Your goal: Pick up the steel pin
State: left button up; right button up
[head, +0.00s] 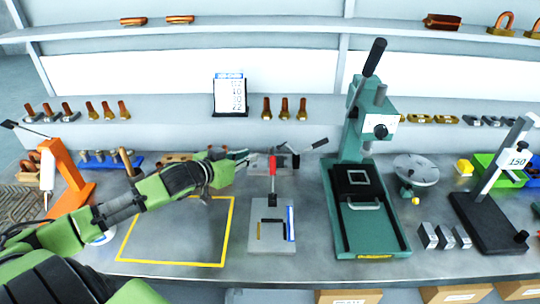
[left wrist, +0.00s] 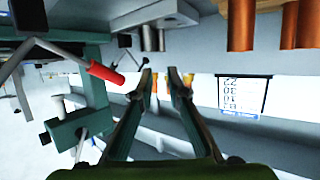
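I cannot clearly single out the steel pin in the head view. My left gripper (head: 249,157) reaches over the bench, left of the red-handled clamp (head: 272,166). Its two fingers (left wrist: 163,74) are apart in the left wrist view, with nothing held between them. My right gripper is not in view.
A grey fixture plate (head: 270,244) carries the clamp. A green press (head: 370,215) stands to the right. A yellow-outlined area (head: 176,262) at front left is clear. Copper-coloured pins (head: 284,108) stand on the back shelf beside a number card (head: 230,94).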

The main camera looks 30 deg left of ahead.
pick_arm(q)
send_near(269, 148)
jog(key=shift+x, duration=0.9)
jog(key=shift+w+d+f+p, duration=0.1)
jog(key=shift+w+f+p, duration=0.15)
jog(key=shift+w, duration=0.4)
jog(key=shift+w+p, duration=0.35)
jog(key=shift+w, duration=0.15)
jog(key=x, duration=0.3)
jog(key=shift+f+p, duration=0.1)
jog(key=shift+p, duration=0.3)
jog(key=shift+w+f, duration=0.35)
jog(key=shift+w, duration=0.15)
jog(key=shift+c, duration=0.6)
grip_shut()
